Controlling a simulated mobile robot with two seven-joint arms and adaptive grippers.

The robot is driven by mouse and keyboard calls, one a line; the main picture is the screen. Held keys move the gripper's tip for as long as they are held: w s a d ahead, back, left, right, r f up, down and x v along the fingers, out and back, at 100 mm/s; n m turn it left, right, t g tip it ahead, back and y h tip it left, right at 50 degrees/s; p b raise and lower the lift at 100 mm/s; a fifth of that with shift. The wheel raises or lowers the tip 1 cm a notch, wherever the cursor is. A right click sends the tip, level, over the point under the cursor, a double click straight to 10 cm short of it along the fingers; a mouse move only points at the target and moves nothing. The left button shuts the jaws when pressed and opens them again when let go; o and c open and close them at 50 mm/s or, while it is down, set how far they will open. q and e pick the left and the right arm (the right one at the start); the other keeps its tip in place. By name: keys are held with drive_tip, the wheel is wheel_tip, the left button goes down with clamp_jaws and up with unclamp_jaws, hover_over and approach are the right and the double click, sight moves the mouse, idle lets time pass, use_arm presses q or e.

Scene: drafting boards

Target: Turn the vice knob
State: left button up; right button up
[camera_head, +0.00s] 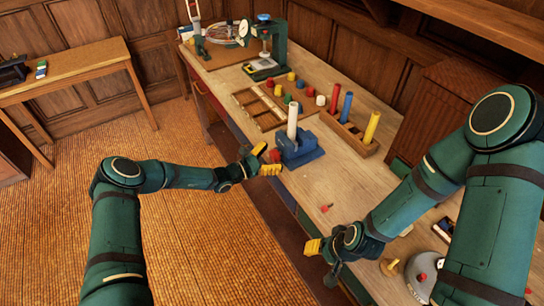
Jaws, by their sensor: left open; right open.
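The blue vice (303,153) stands near the front edge of the wooden workbench, holding an upright white cylinder (292,120). Its red knob (275,156) faces left, out over the bench edge. My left gripper (266,159) is open at the knob, with one yellow fingertip above it and one below. I cannot tell whether the fingers touch the knob. My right gripper (321,262) is open and empty, lower in the view, off the bench's front edge and apart from the vice.
A rack with red, blue and yellow cylinders (347,107) stands behind the vice. A divided wooden tray (262,112) and small coloured pieces lie beyond it. A green machine (272,45) stands farther back.

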use_arm(q)
drive_tip(key=c, duration=1.2)
drive_tip(key=shift+n, duration=0.4)
drive_tip(key=shift+w+n+b, duration=0.1)
drive_tip(key=shift+n+b, duration=0.6)
drive_tip(key=shift+n, duration=0.3)
drive_tip(key=shift+n+b, duration=0.55)
drive_tip(key=shift+n, duration=1.45)
